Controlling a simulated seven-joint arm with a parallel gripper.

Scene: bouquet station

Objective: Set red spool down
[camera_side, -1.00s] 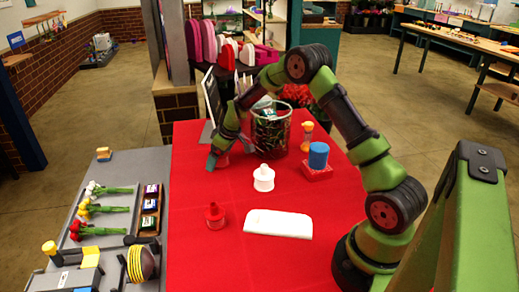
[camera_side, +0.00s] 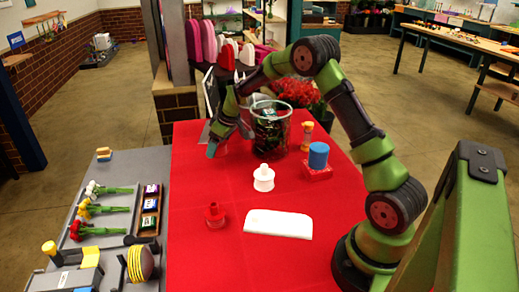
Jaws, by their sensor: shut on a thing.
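My gripper (camera_side: 214,148) is at the far left part of the red-covered table, left of the clear container. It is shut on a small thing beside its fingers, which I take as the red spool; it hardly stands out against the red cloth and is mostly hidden. Whether it touches the table I cannot tell. A red piece with a round base and narrower top (camera_side: 215,217) stands upright on the cloth, nearer the camera and apart from my gripper.
A white stepped round piece (camera_side: 263,180), a white flat block (camera_side: 278,224), a blue cylinder on a red base (camera_side: 318,157) and a clear container (camera_side: 270,130) stand on the table (camera_side: 200,260). A grey side table (camera_side: 110,185) holds flowers. Cloth between gripper and red piece is clear.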

